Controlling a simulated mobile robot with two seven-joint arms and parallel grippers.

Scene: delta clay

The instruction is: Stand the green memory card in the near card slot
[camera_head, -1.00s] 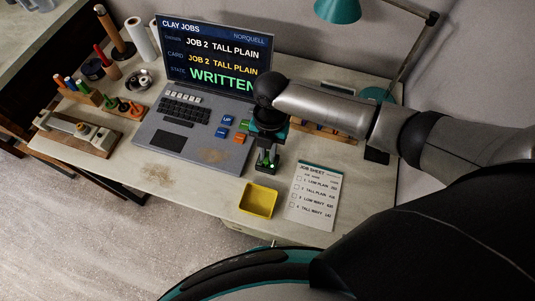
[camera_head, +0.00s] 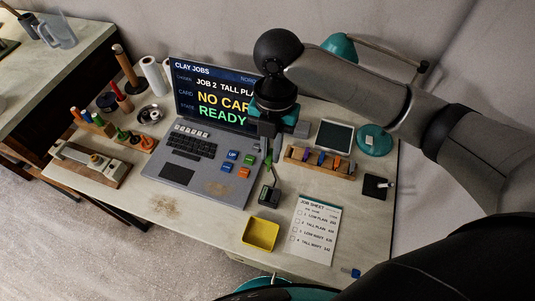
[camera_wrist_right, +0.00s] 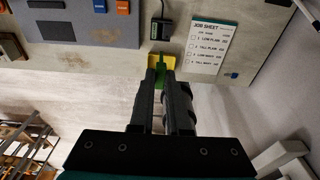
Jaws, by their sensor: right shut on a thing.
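My right gripper (camera_head: 268,148) is shut on the green memory card (camera_head: 268,161) and holds it above the black card reader (camera_head: 269,195). In the right wrist view the green card (camera_wrist_right: 161,77) sticks out between the fingertips (camera_wrist_right: 161,82); most of it is hidden by them. The reader also shows in that view (camera_wrist_right: 162,32), apart from the card. A wooden rack (camera_head: 334,172) to the right holds several upright coloured pieces, blue and orange among them; I cannot tell which of its slots is the near card slot. My left gripper is not in view.
A laptop (camera_head: 175,171) stands left of the reader, its screen partly behind my arm. A yellow tray (camera_head: 260,235) and a job sheet (camera_head: 316,230) lie in front. A dark pad (camera_head: 375,187) and a teal lamp base (camera_head: 374,139) stand at the right.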

